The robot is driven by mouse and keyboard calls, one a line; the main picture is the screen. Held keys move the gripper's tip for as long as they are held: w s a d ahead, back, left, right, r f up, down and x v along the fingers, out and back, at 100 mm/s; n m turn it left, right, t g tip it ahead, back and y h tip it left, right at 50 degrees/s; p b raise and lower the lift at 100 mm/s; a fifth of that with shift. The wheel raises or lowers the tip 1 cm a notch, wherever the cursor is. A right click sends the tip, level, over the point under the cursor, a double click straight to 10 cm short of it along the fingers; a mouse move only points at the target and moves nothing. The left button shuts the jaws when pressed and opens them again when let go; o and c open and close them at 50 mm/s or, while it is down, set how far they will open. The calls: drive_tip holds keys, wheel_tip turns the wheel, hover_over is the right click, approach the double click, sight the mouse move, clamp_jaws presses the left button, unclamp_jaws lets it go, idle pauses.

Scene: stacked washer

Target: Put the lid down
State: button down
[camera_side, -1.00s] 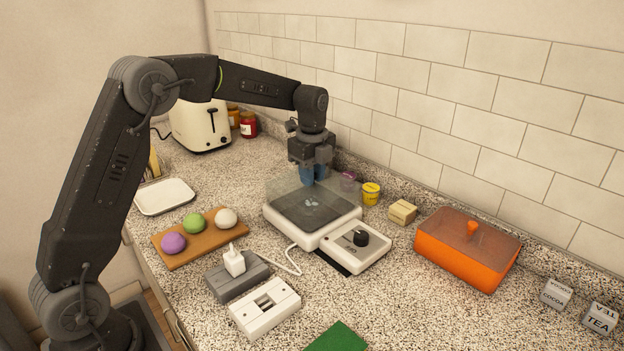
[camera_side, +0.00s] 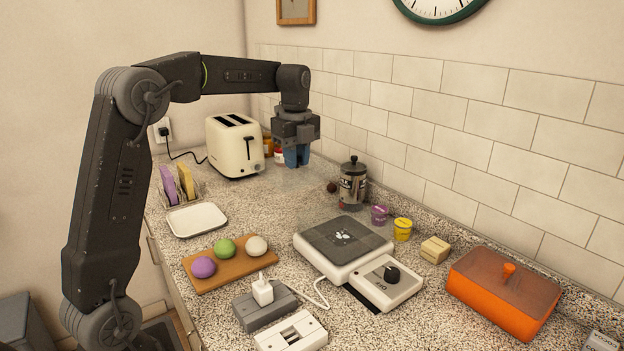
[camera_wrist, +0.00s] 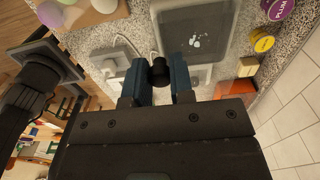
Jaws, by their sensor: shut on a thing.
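My gripper (camera_side: 297,160) is raised above the back of the counter, pointing down, its blue fingers shut. A clear, faintly visible lid (camera_side: 300,195) hangs under the fingers; its edges are hard to make out. In the wrist view a black knob (camera_wrist: 160,70) sits between the two fingers of my gripper (camera_wrist: 160,85), apparently the lid's handle. The white appliance with a dark square top (camera_side: 345,240) stands on the counter, in front and to the right of the gripper. Its top is uncovered and carries small pale marks or pieces. It also shows in the wrist view (camera_wrist: 215,15).
A control box with a black dial (camera_side: 384,288) adjoins the appliance. A French press (camera_side: 352,188), purple and yellow jars (camera_side: 403,229) and an orange pot (camera_side: 495,295) stand along the wall. A toaster (camera_side: 232,148) is behind left; a white tray (camera_side: 197,220) is left.

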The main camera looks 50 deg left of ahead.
drive_tip(key=s+a+f, duration=0.2)
drive_tip(key=a+f, duration=0.3)
drive_tip(key=a, duration=0.4)
drive_tip(key=s+a+f, duration=0.1)
drive_tip(key=a+f, duration=0.3)
drive_tip(key=a, duration=0.4)
drive_tip(key=w+d+f, duration=0.1)
drive_tip(key=w+f, duration=0.1)
drive_tip(key=w, duration=0.1)
drive_tip(key=w+d+f, duration=0.2)
drive_tip(key=w, duration=0.1)
drive_tip(key=w+d+f, duration=0.2)
drive_tip(key=w+f, duration=0.1)
drive_tip(key=shift+w+d, duration=0.2)
drive_tip(key=shift+d, duration=0.05)
drive_tip(key=shift+f, duration=2.1)
drive_tip(key=shift+f, duration=0.15)
drive_tip(key=c, duration=1)
unclamp_jaws()
